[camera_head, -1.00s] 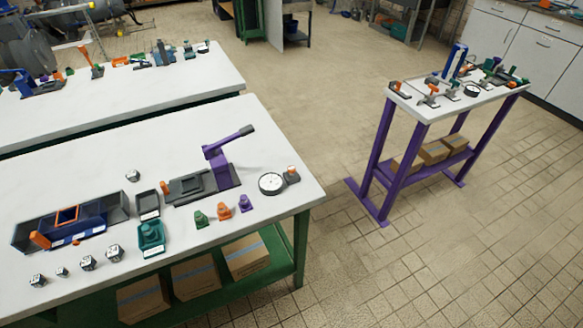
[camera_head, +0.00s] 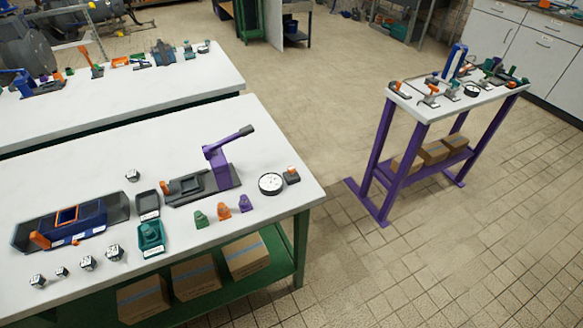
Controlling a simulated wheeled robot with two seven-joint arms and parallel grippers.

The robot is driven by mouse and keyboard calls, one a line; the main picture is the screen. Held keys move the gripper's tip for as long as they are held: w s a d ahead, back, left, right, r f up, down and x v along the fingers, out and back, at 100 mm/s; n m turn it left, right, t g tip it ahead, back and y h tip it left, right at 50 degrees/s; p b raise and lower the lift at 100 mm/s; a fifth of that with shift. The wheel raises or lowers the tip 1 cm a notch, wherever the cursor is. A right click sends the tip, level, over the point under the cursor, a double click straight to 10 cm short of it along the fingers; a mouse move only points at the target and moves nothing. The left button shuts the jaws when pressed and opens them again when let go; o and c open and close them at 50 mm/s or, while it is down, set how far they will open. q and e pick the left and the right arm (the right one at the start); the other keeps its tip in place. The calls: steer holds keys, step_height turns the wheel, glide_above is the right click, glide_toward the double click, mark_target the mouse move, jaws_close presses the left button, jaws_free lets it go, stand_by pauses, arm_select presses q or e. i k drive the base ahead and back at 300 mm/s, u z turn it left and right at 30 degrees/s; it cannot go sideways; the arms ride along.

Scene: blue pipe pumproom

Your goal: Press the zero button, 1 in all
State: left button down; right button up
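No label reading zero is legible in the head view. On the near white table (camera_head: 105,185), a round white dial (camera_head: 271,184) lies near the right edge. Right beside it is a small dark block (camera_head: 292,178) with an orange button-like top (camera_head: 292,170). I cannot read any mark on it, nor tell whether the top is pressed. Another dial (camera_head: 471,91) lies on the purple-legged stand, with small orange-topped devices around it. Neither of my grippers is in view, and nothing touches the dial or the block.
A purple lever press (camera_head: 222,168) stands left of the dial. Small green, orange and purple pieces (camera_head: 224,212) stand in front of it. Open tiled floor (camera_head: 340,110) lies between the near table and the purple-legged stand (camera_head: 412,110).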

mark_target(290, 169)
steer(key=z, duration=2.7)
steer(key=i, duration=1.75)
steer(key=u, duration=2.9)
